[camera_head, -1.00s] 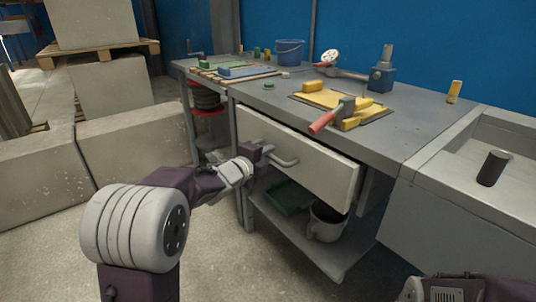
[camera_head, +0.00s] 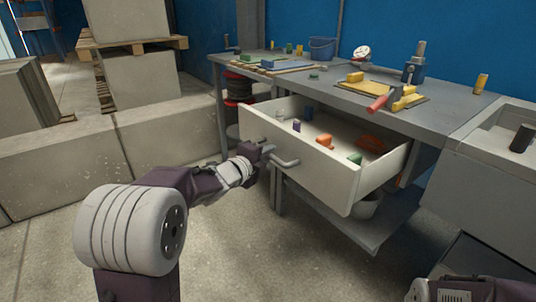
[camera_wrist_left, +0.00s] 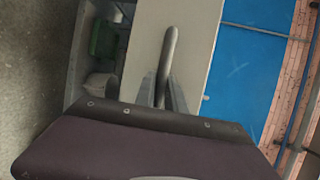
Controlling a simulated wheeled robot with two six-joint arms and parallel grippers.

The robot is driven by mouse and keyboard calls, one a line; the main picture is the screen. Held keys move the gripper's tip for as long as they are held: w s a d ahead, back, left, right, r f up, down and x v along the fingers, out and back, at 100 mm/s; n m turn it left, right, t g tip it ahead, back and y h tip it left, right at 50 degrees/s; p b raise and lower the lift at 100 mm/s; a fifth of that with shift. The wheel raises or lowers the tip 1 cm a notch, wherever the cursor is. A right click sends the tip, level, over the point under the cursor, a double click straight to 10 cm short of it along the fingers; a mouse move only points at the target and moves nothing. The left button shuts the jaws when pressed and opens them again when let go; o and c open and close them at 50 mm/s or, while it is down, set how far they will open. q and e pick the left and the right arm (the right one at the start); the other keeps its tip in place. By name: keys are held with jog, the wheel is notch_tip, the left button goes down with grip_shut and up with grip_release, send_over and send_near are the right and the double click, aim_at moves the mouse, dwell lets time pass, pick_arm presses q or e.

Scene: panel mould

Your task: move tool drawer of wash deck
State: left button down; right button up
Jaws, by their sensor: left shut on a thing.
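The tool drawer (camera_head: 300,165) of the grey wash deck (camera_head: 345,97) is pulled out. It holds several small coloured items, among them an orange one (camera_head: 325,141), a blue one (camera_head: 308,113) and a green one (camera_head: 355,158). My left gripper (camera_head: 266,153) is shut on the bar handle (camera_head: 286,163) on the drawer front. In the left wrist view the handle (camera_wrist_left: 168,55) runs up from between the fingers (camera_wrist_left: 163,92). Part of my right arm (camera_head: 460,291) shows at the bottom right; its gripper is out of frame.
On the deck top are a blue bucket (camera_head: 322,48), a yellow board (camera_head: 380,91) with a red-handled tool (camera_head: 380,102), and a blue vise-like device (camera_head: 414,70). Concrete blocks (camera_head: 60,168) stand at the left. A lower shelf (camera_head: 350,232) lies under the drawer. The floor in front is clear.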

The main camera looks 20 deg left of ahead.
pick_arm(q)
jog(key=shift+s+a, duration=0.2)
jog(key=shift+s, duration=0.15)
pick_arm(e)
jog(key=shift+s+a, duration=0.3)
pick_arm(q)
jog(key=c, duration=1.4)
grip_release()
jog(key=p+v, duration=0.3)
jog(key=v, duration=0.6)
pick_arm(e)
notch_tip(320, 180, up, 3)
jog(key=shift+r, duration=0.2)
